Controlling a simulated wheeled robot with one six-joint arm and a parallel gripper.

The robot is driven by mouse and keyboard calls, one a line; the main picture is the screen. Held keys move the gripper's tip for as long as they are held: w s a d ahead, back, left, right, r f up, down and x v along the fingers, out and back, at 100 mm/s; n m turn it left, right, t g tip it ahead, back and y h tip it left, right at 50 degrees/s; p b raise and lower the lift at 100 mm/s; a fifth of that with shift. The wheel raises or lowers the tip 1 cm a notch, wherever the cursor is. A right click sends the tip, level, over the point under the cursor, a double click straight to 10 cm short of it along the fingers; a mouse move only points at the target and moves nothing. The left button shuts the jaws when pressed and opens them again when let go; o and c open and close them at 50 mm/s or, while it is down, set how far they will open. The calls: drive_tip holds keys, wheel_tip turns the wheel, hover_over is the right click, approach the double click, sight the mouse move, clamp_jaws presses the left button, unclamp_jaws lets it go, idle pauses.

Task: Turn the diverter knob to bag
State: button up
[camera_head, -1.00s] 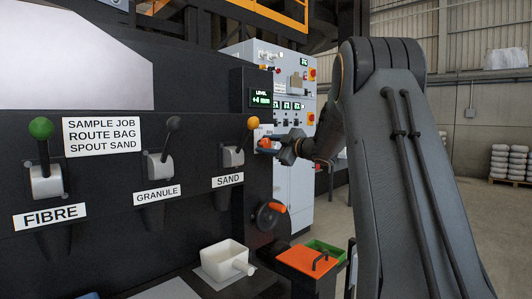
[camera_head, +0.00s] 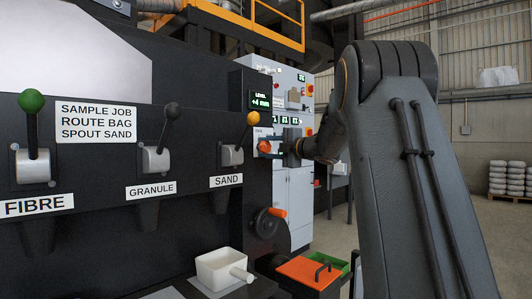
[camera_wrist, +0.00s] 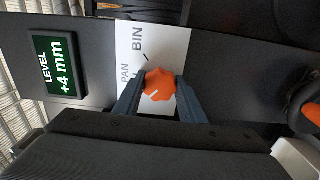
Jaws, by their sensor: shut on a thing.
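The orange diverter knob (camera_head: 264,147) sits on a white label plate on the dark machine front, right of the sand lever. In the wrist view the knob (camera_wrist: 160,83) lies between the two fingers of my gripper (camera_wrist: 159,92). My gripper (camera_head: 272,148) is shut on it. The plate (camera_wrist: 170,45) shows the words BIN and PAN and a tick mark. No BAG word is readable, and part of the plate is hidden behind the fingers.
A LEVEL display (camera_wrist: 60,66) reads +4 mm beside the plate. A sign (camera_head: 96,122) reads SAMPLE JOB, ROUTE BAG, SPOUT SAND. The fibre (camera_head: 33,135), granule (camera_head: 158,140) and sand (camera_head: 242,138) levers stand left. An orange-handled wheel (camera_head: 268,221) and white pan (camera_head: 220,268) are below.

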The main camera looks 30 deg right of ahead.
idle(0.5)
drive_tip(key=o, duration=1)
drive_tip(key=shift+a, duration=0.1)
drive_tip(key=shift+o, duration=0.2)
drive_tip(key=b+v, duration=0.1)
drive_tip(key=v, duration=0.6)
drive_tip(key=shift+s+d, duration=0.2)
drive_tip(key=shift+s, duration=0.15)
